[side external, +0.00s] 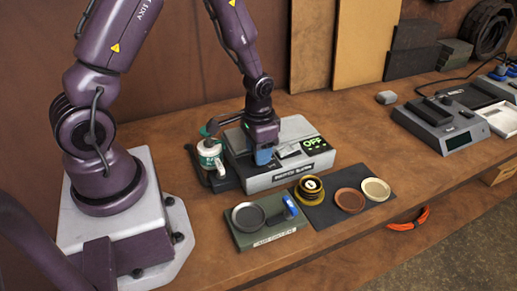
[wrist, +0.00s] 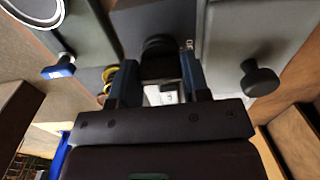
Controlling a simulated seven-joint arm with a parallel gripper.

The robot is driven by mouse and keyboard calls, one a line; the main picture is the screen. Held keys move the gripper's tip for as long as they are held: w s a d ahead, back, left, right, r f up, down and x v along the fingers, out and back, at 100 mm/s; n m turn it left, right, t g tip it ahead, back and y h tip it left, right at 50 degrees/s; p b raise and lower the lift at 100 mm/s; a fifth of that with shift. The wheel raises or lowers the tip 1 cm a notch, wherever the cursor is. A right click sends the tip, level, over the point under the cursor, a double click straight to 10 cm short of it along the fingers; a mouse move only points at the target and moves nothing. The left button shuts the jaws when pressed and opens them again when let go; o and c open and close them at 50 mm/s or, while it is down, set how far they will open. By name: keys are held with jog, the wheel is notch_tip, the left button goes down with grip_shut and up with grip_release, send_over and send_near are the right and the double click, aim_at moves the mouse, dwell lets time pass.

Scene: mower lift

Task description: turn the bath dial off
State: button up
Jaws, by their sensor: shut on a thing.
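The grey bath unit (side external: 290,178) stands on the bench, its green display (side external: 314,143) reading OFF. My gripper (side external: 263,157) points down onto its top and hides the dial in the side view. In the wrist view, my blue fingers (wrist: 161,80) stand on either side of a dark round knob (wrist: 160,45), which looks like the dial and is gripped between them. The dial's pointer and marks cannot be made out. A second dark knob (wrist: 260,78) stands on a grey surface to the right.
In front are a green plate with a round pan (side external: 248,216) and a dark mat (side external: 325,212) with gold weights (side external: 309,189) and two shallow dishes. Another grey device (side external: 440,122) stands at the right.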

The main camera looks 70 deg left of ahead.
jog(key=o, duration=0.9)
notch_tip(320, 180, up, 13)
jog(key=shift+r, duration=0.1)
jog(key=s+d+r+t, duration=0.2)
jog(key=s+r, duration=0.1)
jog(key=r, duration=0.1)
jog(key=s+d+r+t, duration=0.1)
jog(key=s+d+r, duration=0.1)
jog(key=s+r, duration=0.2)
jog(key=s+d+r+t, duration=0.2)
jog(key=s+d+r, duration=0.1)
jog(key=r, duration=0.3)
jog(key=shift+s+t, duration=0.3)
jog(key=shift+s, duration=0.45)
